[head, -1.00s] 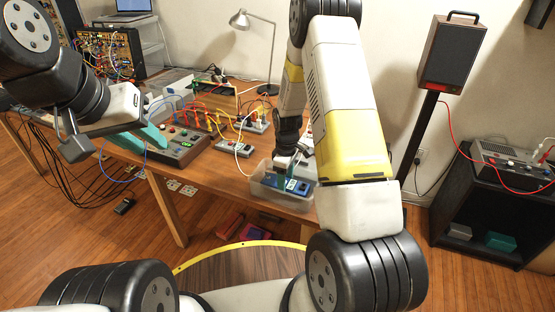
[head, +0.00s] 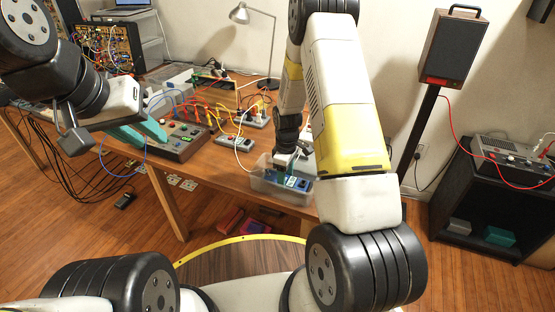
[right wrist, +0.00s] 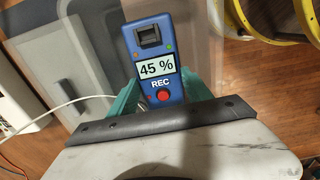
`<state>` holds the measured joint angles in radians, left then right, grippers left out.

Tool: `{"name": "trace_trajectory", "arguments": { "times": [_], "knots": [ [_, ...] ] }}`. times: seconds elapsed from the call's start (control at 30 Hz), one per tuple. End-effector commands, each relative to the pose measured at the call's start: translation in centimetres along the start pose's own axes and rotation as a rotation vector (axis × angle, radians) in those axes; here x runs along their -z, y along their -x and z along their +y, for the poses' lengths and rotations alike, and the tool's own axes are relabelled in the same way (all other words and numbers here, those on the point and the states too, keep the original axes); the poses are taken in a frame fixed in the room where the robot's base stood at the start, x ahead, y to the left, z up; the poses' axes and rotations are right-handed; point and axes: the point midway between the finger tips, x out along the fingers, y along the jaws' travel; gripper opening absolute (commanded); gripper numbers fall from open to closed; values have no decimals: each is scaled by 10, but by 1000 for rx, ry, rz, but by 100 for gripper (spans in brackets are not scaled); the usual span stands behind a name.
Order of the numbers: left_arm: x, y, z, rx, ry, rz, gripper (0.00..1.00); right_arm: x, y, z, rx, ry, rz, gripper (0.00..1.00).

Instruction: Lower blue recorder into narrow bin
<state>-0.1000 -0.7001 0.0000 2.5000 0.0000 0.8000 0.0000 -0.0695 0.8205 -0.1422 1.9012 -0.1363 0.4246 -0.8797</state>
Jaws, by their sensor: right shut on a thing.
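The blue recorder (right wrist: 153,62) has a screen reading 45 %, the letters REC and a red button. My right gripper (right wrist: 157,92) is shut on it with teal fingers. In the head view, the gripper (head: 285,172) points down at the translucent narrow bin (head: 266,187). Blue (head: 297,183) shows at the fingers, over or inside the bin; I cannot tell how deep it is.
On the wooden table (head: 228,178), a control box (head: 183,143) with knobs, a small white-topped box (head: 235,143) and looped cables lie left of the bin. A lamp (head: 241,14) stands behind. The table's front edge is close to the bin.

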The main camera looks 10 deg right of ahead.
Motion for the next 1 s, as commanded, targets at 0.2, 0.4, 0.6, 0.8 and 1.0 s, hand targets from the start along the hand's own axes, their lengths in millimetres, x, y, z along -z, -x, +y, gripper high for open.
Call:
{"name": "trace_trajectory", "arguments": {
  "times": [0.2,0.4,0.6,0.8,1.0],
  "knots": [
    [0,0,0,0,0,0,30,0,-4,0,-1,0,1,60],
    [0,0,0,0,0,0,30,0,-4,0,-1,0,1,83],
    [0,0,0,0,0,0,30,0,-2,0,-1,0,1,83],
    [0,0,0,0,0,0,30,1,24,1,-4,1,3,83],
    [0,0,0,0,0,0,30,1,58,1,-4,1,3,83]
  ]
}}
